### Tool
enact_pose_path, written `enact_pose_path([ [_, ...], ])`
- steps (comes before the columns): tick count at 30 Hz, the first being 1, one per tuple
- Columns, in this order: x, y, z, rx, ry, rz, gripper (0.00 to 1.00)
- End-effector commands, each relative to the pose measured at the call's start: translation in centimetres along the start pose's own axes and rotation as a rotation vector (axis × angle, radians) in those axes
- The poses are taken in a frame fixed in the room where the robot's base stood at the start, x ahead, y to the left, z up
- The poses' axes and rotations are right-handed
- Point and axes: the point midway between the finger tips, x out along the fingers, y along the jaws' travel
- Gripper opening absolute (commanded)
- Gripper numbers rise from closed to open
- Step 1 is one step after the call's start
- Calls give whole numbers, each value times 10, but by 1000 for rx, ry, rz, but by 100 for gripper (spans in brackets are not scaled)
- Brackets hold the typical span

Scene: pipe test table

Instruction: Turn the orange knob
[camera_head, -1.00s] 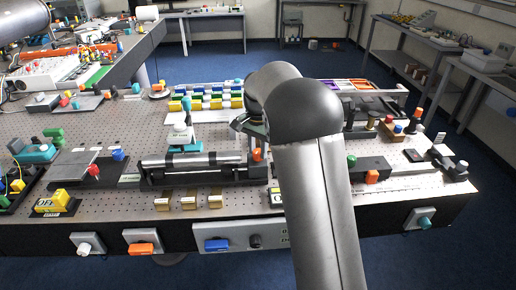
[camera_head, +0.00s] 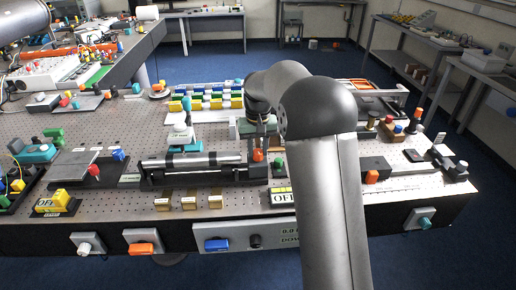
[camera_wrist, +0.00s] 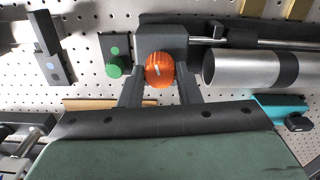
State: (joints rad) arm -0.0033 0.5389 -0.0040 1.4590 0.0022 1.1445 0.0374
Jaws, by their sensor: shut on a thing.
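The orange knob (camera_wrist: 158,70) is a round ridged cap with a pale mark on its face. It sits on a dark block (camera_wrist: 160,37) at the end of the silver tube assembly. In the head view the knob (camera_head: 258,155) is near the middle of the pegboard table. My gripper (camera_wrist: 161,86) has one dark finger on each side of the knob and is shut on it. In the head view my gripper (camera_head: 259,137) comes down over the knob from behind; its fingertips are partly hidden there.
A green knob (camera_wrist: 115,68) is close on the left of the orange one. The silver tube (camera_wrist: 245,68) lies close on the right. A teal part (camera_wrist: 285,106) is nearby. Another orange handle (camera_head: 140,248) is on the table's front panel.

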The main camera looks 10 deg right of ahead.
Motion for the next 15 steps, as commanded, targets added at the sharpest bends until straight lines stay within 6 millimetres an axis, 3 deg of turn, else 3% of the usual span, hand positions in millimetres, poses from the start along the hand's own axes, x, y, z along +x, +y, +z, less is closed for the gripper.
enact_pose_path([
  [15,-1,0,-1,-219,3,0,8],
])
